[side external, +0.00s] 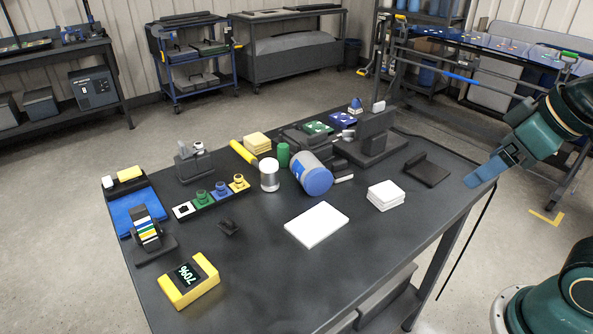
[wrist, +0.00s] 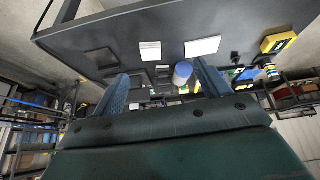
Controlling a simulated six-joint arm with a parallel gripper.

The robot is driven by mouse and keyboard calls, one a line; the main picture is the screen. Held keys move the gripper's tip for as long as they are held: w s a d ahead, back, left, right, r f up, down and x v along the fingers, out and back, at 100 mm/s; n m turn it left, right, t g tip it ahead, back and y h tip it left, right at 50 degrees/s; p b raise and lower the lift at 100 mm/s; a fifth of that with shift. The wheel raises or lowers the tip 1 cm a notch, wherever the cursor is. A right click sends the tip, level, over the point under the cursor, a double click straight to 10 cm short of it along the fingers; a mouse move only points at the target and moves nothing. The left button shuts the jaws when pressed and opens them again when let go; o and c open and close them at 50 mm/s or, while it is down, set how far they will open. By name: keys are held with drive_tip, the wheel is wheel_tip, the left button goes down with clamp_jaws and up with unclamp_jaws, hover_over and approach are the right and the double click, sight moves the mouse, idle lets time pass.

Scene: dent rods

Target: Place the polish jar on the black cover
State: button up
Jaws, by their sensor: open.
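A grey-white jar with a blue lid and blue label, which I take as the polish jar (side external: 312,174), appears to lie on its side mid-table, lid towards the side camera. It also shows in the wrist view (wrist: 182,75), between my fingers in the picture but apart from them. A flat black plate with a raised back edge, likely the black cover (side external: 427,171), lies at the table's right; it seems to be the dark square in the wrist view (wrist: 102,58). My gripper (side external: 484,172) is open and empty, off the table's right edge; its spread fingers (wrist: 162,79) show in the wrist view.
A white stack (side external: 385,195) and a white pad (side external: 317,225) lie in front of the jar. A white-and-silver cylinder (side external: 269,175) and green cylinder (side external: 283,155) stand beside it. A black stand (side external: 373,140) rises behind the cover. The front-right tabletop is clear.

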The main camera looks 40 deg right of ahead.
drive_tip(key=w+d+f+n+t+h, duration=0.1)
drive_tip(key=w+f+n, duration=0.15)
drive_tip(key=w, duration=0.35)
drive_tip(key=w+d+f+n+h, duration=0.1)
drive_tip(key=w+n, duration=0.2)
drive_tip(key=w, duration=0.2)
drive_tip(key=n+t+h, duration=0.2)
drive_tip(key=n+t, duration=0.3)
drive_tip(key=n, duration=1.2)
hover_over(323, 175)
drive_tip(key=s+d, duration=0.5)
drive_tip(key=s, duration=0.1)
wheel_tip(323, 175, down, 9)
drive_tip(key=a+f+n+y, duration=0.1)
drive_tip(key=n, duration=0.1)
drive_tip(key=w+a+f+n+t+y, duration=0.1)
drive_tip(key=a+n, duration=0.1)
drive_tip(key=n, duration=0.1)
drive_tip(key=a+f+n+t, duration=0.1)
drive_tip(key=a+f+n, duration=0.1)
drive_tip(key=n, duration=0.1)
drive_tip(key=shift+w+a+y, duration=0.25)
drive_tip(key=shift+w+y, duration=0.15)
drive_tip(key=shift+w+f, duration=0.1)
drive_tip(key=shift+x, duration=0.75)
drive_tip(key=shift+x, duration=2.9)
